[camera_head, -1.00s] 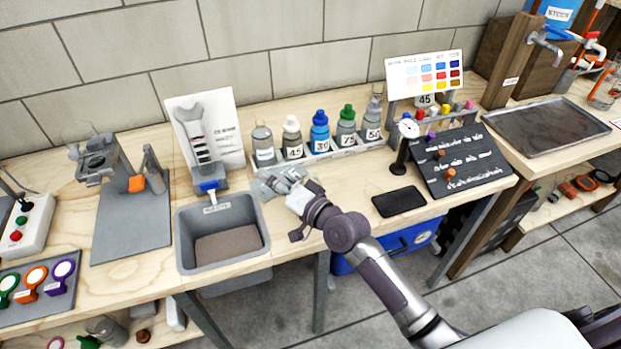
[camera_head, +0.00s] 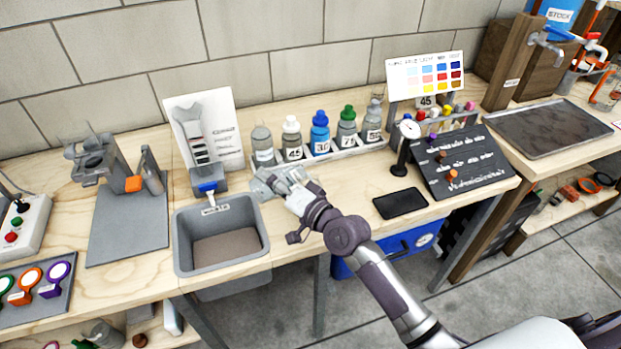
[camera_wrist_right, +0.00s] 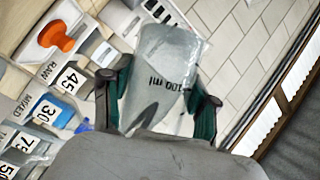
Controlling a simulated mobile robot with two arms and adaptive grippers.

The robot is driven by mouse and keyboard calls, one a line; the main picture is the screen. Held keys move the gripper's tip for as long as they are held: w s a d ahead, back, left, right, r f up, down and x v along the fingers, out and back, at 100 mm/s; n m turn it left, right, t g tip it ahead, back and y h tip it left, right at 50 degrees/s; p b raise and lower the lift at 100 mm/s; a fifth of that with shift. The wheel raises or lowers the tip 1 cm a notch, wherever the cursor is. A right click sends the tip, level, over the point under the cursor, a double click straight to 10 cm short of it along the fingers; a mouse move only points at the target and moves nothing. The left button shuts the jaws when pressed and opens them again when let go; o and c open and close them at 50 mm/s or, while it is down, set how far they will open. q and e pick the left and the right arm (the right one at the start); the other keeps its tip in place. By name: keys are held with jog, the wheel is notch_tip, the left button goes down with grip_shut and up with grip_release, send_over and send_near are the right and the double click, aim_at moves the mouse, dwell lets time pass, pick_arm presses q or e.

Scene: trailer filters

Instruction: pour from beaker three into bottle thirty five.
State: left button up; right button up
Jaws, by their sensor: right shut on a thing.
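My right gripper (camera_head: 284,183) is shut on a clear beaker marked 100 ml, which fills the middle of the right wrist view (camera_wrist_right: 160,70). In the head view the beaker (camera_head: 266,185) is tilted beside the grey bin, in front of the bottle row. I cannot read a number three on it. In the rack stand a grey-capped bottle (camera_head: 262,145) and others labelled 45 (camera_head: 293,153), 30 (camera_head: 320,147), 75 (camera_head: 346,143) and 50 (camera_head: 373,135). I read no label 35. My left gripper is not in view.
The grey bin (camera_head: 184,246) is left of the gripper. A black pad (camera_head: 400,203) lies to the right, with a dial gauge (camera_head: 409,129) and a dark slanted board (camera_head: 462,165) beyond it. A poster board (camera_head: 222,115) stands behind the bin.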

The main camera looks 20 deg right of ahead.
jog(key=shift+r+m+t+b, duration=0.4)
jog(key=shift+r+m+b, duration=0.15)
jog(key=shift+m+b, duration=0.2)
dwell(0.9)
jog(key=shift+d+r+m+t+y+b, duration=0.15)
jog(key=shift+d+r+m+t+b, duration=0.1)
jog(key=shift+r+m+b, duration=0.25)
jog(key=shift+d+r+m+t+y+b, duration=0.15)
jog(key=shift+d+r+m+t+b, duration=0.15)
jog(key=shift+m, duration=0.25)
dwell(2.1)
